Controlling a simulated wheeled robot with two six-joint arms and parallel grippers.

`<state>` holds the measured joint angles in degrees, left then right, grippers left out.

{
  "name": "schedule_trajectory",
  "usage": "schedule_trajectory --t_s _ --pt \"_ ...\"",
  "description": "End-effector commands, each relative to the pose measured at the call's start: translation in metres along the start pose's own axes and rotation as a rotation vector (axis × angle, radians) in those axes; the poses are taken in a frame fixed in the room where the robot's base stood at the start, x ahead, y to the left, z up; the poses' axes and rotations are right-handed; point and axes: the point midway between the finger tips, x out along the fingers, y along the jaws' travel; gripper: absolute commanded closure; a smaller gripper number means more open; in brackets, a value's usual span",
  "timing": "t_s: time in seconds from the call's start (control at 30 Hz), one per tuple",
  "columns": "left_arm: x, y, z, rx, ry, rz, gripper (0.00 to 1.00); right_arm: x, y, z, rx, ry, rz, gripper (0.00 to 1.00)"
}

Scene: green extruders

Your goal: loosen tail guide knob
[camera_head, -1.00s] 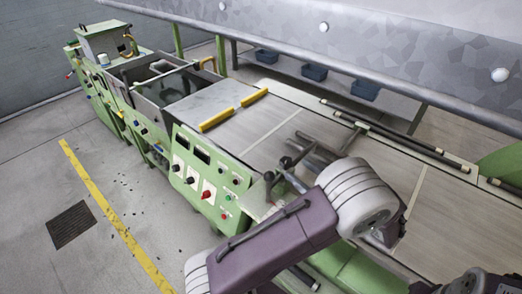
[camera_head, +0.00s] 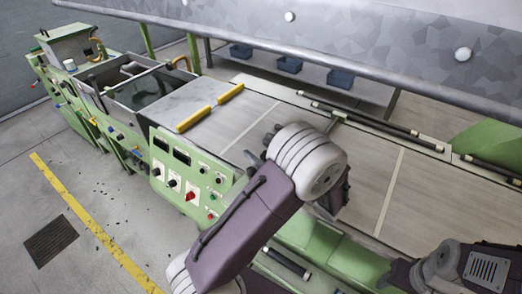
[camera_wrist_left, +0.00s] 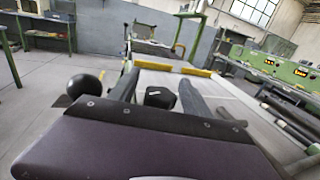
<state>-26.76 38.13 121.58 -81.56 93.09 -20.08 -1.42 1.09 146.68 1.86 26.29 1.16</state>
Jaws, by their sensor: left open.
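A black knob (camera_wrist_left: 160,97) shows in the left wrist view between the two dark fingers of my left gripper (camera_wrist_left: 158,90). The fingers are open, one on each side of it; I cannot tell whether they touch it. A round black ball knob (camera_wrist_left: 83,86) stands left of the fingers. In the head view my left gripper (camera_head: 262,150) reaches over the near edge of the green machine's bed, mostly hidden behind my pale wrist, and the black knob cannot be made out there. Part of my right arm shows at the lower right; its gripper is out of view.
The green control panel (camera_head: 190,172) with knobs and buttons lies left of my arm. Yellow bars (camera_head: 212,107) lie across the machine bed (camera_head: 360,165). Black rods (camera_head: 375,122) run along its far side. A grey rail and cover (camera_head: 350,42) stand behind, with blue bins (camera_head: 289,64) below.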

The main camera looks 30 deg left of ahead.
Motion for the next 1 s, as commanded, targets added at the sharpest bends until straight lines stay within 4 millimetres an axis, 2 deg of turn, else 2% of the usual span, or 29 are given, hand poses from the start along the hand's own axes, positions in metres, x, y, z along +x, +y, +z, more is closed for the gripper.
schedule_trajectory --t_s 0.07,0.1,0.2,0.3,0.63,1.0 --pt "0.0 0.0 0.0 0.0 0.0 0.0 0.44 0.0 0.0 0.0 0.0 0.0 0.0 0.44" --pt "0.0 0.0 0.0 0.0 0.0 0.0 0.49 0.0 0.0 0.0 0.0 0.0 0.0 0.44" --pt "0.0 0.0 0.0 0.0 0.0 0.0 0.77 0.0 0.0 0.0 0.0 0.0 0.0 0.44" --pt "-0.001 0.0 0.0 0.0 0.0 0.0 1.0 0.0 0.0 0.0 0.0 0.0 0.0 0.44" --pt "-0.001 0.001 0.002 -0.001 -0.001 0.058 1.0 -0.008 0.0 -0.001 0.0 0.0 0.0 0.44" --pt "-0.002 0.007 0.003 -0.001 0.001 0.324 1.0 -0.032 -0.001 -0.003 0.0 0.0 0.0 0.44"
